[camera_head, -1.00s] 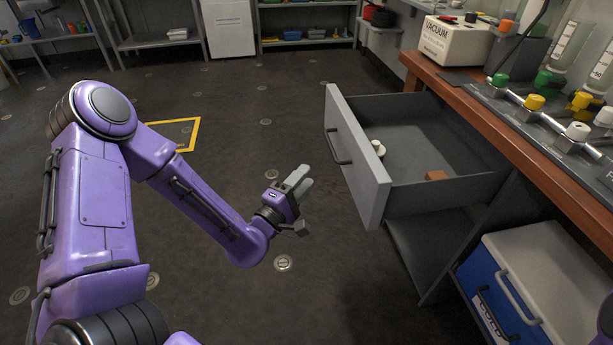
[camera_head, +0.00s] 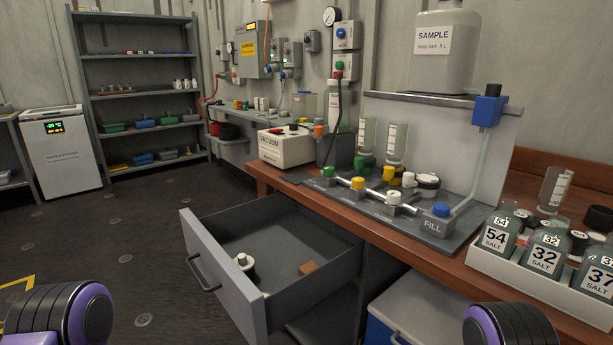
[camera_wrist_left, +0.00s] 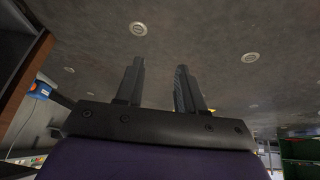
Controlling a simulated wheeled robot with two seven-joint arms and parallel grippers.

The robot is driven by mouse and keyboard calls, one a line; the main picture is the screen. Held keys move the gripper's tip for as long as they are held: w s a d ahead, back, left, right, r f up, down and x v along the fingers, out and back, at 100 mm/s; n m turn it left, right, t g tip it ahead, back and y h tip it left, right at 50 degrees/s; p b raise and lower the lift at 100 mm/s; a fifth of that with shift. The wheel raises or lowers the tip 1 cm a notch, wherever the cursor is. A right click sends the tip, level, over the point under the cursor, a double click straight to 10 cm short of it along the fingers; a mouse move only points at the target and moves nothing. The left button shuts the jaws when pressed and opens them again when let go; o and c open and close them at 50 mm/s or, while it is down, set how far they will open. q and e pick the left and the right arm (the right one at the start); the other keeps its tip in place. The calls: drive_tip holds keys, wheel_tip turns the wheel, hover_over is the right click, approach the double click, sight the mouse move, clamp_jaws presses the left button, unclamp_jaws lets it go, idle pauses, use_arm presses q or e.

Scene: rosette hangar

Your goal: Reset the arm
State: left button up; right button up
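My left gripper (camera_wrist_left: 160,88) shows in the left wrist view. Its two dark fingers stand apart with a clear gap, and nothing is between them. Grey floor with round studs lies beyond the fingertips. In the head view, only a purple and black joint of my left arm (camera_head: 62,315) shows at the bottom left. A similar joint of my right arm (camera_head: 510,325) shows at the bottom right. Both grippers are outside the head view.
An open grey drawer (camera_head: 225,272) juts out below the wooden bench (camera_head: 450,257). A cooler (camera_head: 405,305) sits underneath. Bottles labelled SALT (camera_head: 545,252) stand on the right. Floor left of the drawer is clear.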

use_arm(q)
drive_tip(key=s+f+m+g, duration=0.1)
drive_tip(key=s+f, duration=0.1)
drive_tip(key=s, duration=0.3)
wheel_tip(320, 180, up, 15)
drive_tip(key=p, duration=1.5)
drive_tip(key=shift+s+d+r, duration=0.15)
drive_tip(key=shift+s, duration=0.15)
use_arm(e)
wheel_tip(320, 180, up, 15)
drive_tip(key=shift+r, duration=0.2)
